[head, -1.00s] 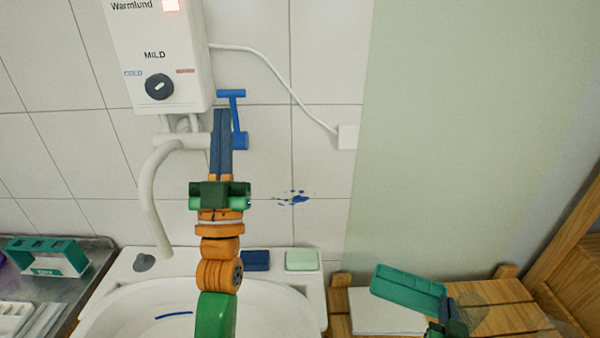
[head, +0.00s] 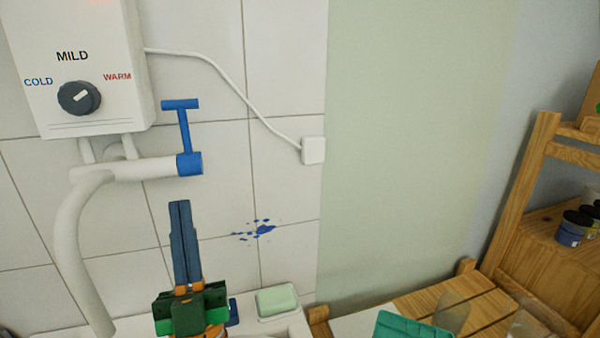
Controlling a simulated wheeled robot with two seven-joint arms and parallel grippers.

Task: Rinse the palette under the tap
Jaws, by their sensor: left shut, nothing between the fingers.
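The tap has a white curved spout (head: 72,240) under the water heater. Its blue lever (head: 184,130) stands upright at the right end of the pipe, and the spout's outlet is too low in the view to tell whether water runs. My left gripper (head: 180,206) points up, shut and empty, below the lever and apart from it in the picture. A teal palette (head: 408,327) shows only in part at the bottom edge, right of the basin. My right gripper is out of view.
The heater (head: 98,110) has a dial marked cold, mild and warm. A pale green soap bar (head: 277,301) lies on the basin's back ledge. A wooden slatted surface (head: 400,305) with clear vessels is at the right, beside a wooden shelf (head: 525,200) with paint jars.

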